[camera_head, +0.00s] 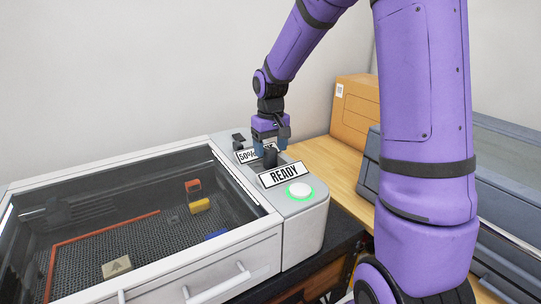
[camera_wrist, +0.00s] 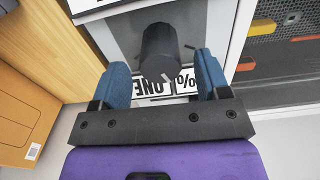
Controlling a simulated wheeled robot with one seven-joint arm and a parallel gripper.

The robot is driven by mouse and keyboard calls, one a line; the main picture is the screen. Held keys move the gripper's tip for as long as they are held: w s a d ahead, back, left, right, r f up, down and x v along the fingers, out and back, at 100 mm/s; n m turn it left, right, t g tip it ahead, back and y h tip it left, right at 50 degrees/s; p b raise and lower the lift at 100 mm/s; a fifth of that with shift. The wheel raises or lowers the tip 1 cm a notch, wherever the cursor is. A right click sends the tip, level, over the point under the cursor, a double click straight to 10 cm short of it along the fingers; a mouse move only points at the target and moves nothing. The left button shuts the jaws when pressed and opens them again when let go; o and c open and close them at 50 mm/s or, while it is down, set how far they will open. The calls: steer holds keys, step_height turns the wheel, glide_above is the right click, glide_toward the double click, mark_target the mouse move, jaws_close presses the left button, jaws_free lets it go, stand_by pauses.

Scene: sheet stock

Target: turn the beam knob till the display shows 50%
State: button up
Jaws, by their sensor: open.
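The knob (camera_head: 270,157) is a dark upright cylinder on the grey control panel of the machine. In the wrist view the knob (camera_wrist: 160,50) shows a pale pointer mark and sits between my fingers, with a gap on each side. My gripper (camera_head: 270,143) is open above the panel, pointing down, with blue fingers also in the wrist view (camera_wrist: 161,64). The display (camera_head: 246,156) beside the knob reads 50% at its left end in the head view; my gripper and the knob hide the rest. Part of its text (camera_wrist: 180,84) shows in the wrist view.
Another dark control (camera_head: 238,140) is at the back. The glass-lidded bed (camera_head: 140,215) lies left. An orange-brown box (camera_head: 357,108) stands on the wooden table.

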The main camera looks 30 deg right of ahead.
mark_target(270, 150)
step_height(270, 150, up, 8)
steer(key=shift+f, duration=0.25)
stand_by(0.5)
steer(key=shift+s+a+r, duration=0.1)
steer(key=shift+s+r, duration=0.05)
steer(key=s+a+r+t, duration=0.1)
steer(key=s+a+r, duration=0.1)
steer(key=s, duration=0.7)
steer(key=s+a+r+t, duration=0.2)
steer(key=s+r, duration=0.1)
steer(key=s, duration=0.6)
steer(key=s+a+r+t, duration=0.2)
steer(key=s+a+r, duration=0.1)
steer(key=s, duration=0.6)
steer(key=shift+r, duration=0.25)
steer(key=shift+s+a, duration=0.1)
stand_by(0.3)
